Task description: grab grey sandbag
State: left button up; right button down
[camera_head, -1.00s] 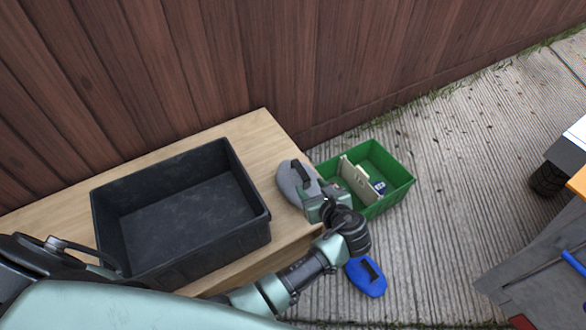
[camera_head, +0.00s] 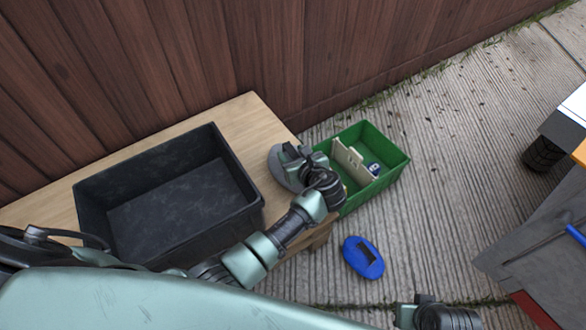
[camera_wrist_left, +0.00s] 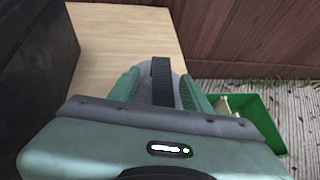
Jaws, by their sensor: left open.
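The grey sandbag (camera_head: 278,168) lies on the right end of the wooden bench, with its right side hidden by my left gripper. My left gripper (camera_head: 300,156) is open over the sandbag. In the left wrist view, the open fingers of the gripper (camera_wrist_left: 160,88) stand on either side of the sandbag's black strap (camera_wrist_left: 162,72). Some grey cloth of the sandbag (camera_wrist_left: 177,88) shows between them. Whether the fingers touch the bag cannot be told. A part of my right arm shows at the bottom edge of the head view, without its fingers.
A black bin (camera_head: 168,205) stands on the wooden bench (camera_head: 240,115), left of the sandbag. A green crate (camera_head: 385,178) with several small items is close on the right. A blue sandbag (camera_head: 363,257) lies on the ground. A wooden fence (camera_head: 250,50) runs behind.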

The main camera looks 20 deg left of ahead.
pick_arm(q)
jog(key=shift+w, duration=0.1)
grip_shut()
dwell(1.3)
jog(key=shift+r, duration=0.1)
